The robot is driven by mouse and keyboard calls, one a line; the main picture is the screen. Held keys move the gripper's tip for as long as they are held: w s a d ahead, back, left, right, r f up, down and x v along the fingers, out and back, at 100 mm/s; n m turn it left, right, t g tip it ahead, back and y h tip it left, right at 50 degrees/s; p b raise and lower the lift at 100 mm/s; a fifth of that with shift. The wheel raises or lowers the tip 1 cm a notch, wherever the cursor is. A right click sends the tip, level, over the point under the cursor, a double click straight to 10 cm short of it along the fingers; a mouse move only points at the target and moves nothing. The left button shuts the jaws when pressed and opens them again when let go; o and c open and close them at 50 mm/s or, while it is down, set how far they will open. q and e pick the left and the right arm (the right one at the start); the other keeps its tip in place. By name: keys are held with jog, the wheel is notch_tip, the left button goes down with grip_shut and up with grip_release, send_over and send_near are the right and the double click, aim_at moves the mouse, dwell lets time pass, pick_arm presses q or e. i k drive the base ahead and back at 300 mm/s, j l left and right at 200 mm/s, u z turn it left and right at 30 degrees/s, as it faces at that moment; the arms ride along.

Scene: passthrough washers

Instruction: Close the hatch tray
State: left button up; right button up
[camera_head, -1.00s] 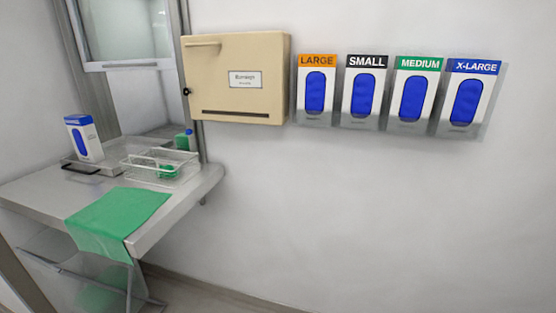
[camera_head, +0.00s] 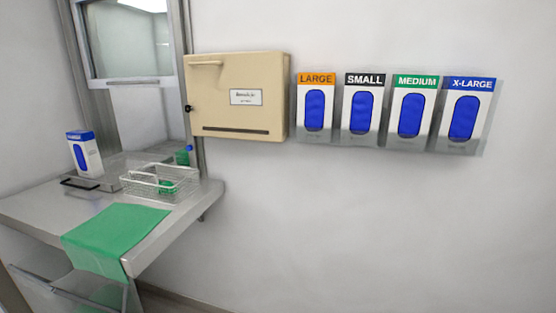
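The hatch tray (camera_head: 108,184) is a flat grey metal tray in the camera_head view at the left. Its dark handle (camera_head: 80,184) faces the front. It lies out on the metal counter in front of the hatch opening (camera_head: 138,113). The hatch's glass sash (camera_head: 122,40) is raised above the opening. A white and blue glove box (camera_head: 84,155) stands upright at the tray's left side. Neither of my grippers is in view.
A wire basket (camera_head: 160,182) with a green item sits right of the tray, a green bottle (camera_head: 182,157) behind it. A green cloth (camera_head: 115,238) hangs over the counter's (camera_head: 30,210) front edge. A beige cabinet (camera_head: 238,96) and glove dispensers (camera_head: 409,113) are on the wall.

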aim_at(116, 166)
jog(key=u, duration=1.4)
